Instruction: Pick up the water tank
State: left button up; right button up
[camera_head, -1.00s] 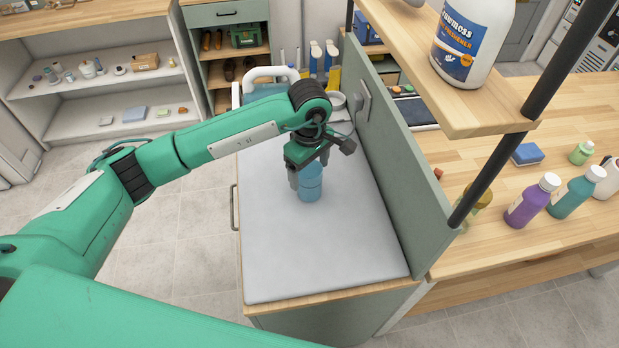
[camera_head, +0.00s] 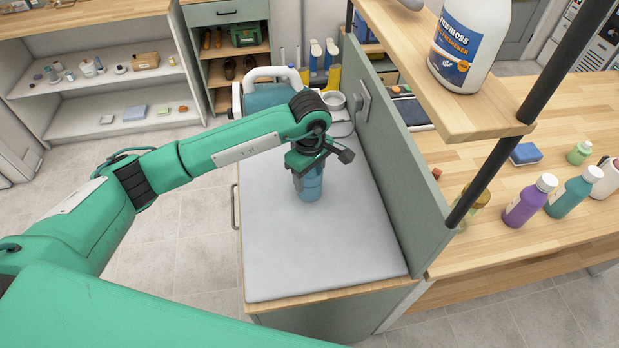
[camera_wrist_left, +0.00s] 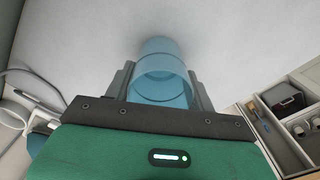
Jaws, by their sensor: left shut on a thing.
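The water tank (camera_head: 311,186) is a translucent blue cylinder standing upright on the pale grey ironing surface (camera_head: 318,258). My left gripper (camera_head: 299,178) comes down over it from above, with its fingers around the upper part. In the left wrist view the tank (camera_wrist_left: 160,78) sits between the two dark fingers of the left gripper (camera_wrist_left: 160,92), one on each side, and they are shut on it. The tank's base appears to be at the pad, but I cannot tell whether it touches. My right gripper is not in view.
A green upright panel (camera_head: 395,165) borders the pad on the right. A teal appliance with a white handle (camera_head: 268,92) stands at the pad's far end. Bottles, one of them purple (camera_head: 530,200), stand on the wooden counter at right. The near pad is clear.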

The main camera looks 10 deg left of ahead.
pick_arm(q)
jog(key=shift+r, duration=0.15)
jog(key=shift+r+b, duration=0.35)
jog(key=shift+r, duration=0.35)
notch_tip(320, 180, up, 18)
jog(key=b, duration=0.4)
jog(key=shift+b, duration=0.3)
jog(key=s+a+f+m, duration=0.6)
jog(key=a+f+m, duration=0.3)
jog(key=f+m, duration=0.2)
notch_tip(320, 180, down, 3)
jog(key=shift+s+a+r+m, duration=0.15)
jog(key=shift+s+a+m, duration=0.05)
jog(key=shift+a+m, duration=0.2)
jog(key=shift+d, duration=0.1)
